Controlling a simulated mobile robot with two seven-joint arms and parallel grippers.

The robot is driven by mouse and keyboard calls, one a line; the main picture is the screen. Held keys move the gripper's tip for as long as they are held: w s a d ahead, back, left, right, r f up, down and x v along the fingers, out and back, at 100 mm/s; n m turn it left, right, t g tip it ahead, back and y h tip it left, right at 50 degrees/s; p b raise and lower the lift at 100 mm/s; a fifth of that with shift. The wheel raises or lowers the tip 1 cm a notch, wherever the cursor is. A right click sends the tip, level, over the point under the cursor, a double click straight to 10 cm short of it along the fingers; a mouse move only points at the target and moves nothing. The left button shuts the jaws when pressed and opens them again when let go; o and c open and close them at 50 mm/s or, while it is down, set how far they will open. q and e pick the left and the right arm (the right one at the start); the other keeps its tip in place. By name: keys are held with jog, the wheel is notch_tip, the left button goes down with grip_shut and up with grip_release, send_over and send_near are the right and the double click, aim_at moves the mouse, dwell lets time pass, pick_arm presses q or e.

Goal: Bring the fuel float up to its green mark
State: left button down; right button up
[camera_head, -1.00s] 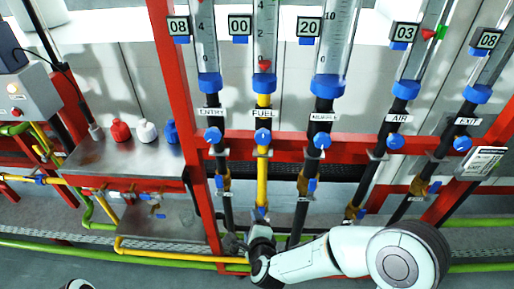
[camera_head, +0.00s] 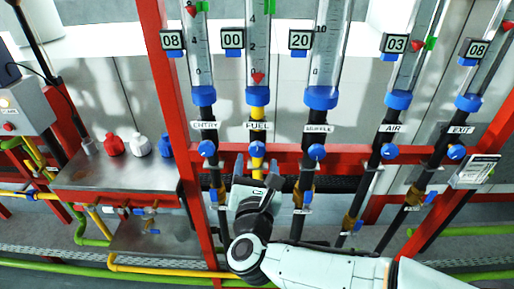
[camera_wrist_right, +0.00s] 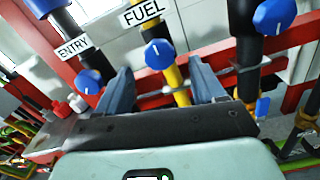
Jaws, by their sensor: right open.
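The fuel tube (camera_head: 258,50) stands in the flowmeter row with a red float (camera_head: 258,78) low inside it. A green mark (camera_head: 268,7) shows high on this tube at the picture's top edge. Below the FUEL label (camera_head: 257,126) is the blue fuel knob (camera_head: 257,149) on a yellow pipe; it also shows in the right wrist view (camera_wrist_right: 159,54). My right gripper (camera_head: 257,171) is open and empty just below and in front of this knob. In the wrist view its fingers (camera_wrist_right: 160,72) point up, one on each side of the yellow pipe. My left gripper is out of view.
The entry knob (camera_head: 207,148) and muffle knob (camera_head: 316,152) flank the fuel knob closely. A red crossbar (camera_head: 350,158) runs behind the knobs. A metal shelf (camera_head: 100,177) at left holds red, white and blue bottles.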

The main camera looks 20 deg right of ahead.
aim_at(257, 153)
jog(key=p+x, duration=0.1)
jog(key=x, duration=0.4)
jog(key=shift+w, duration=0.2)
jog(key=c, duration=1)
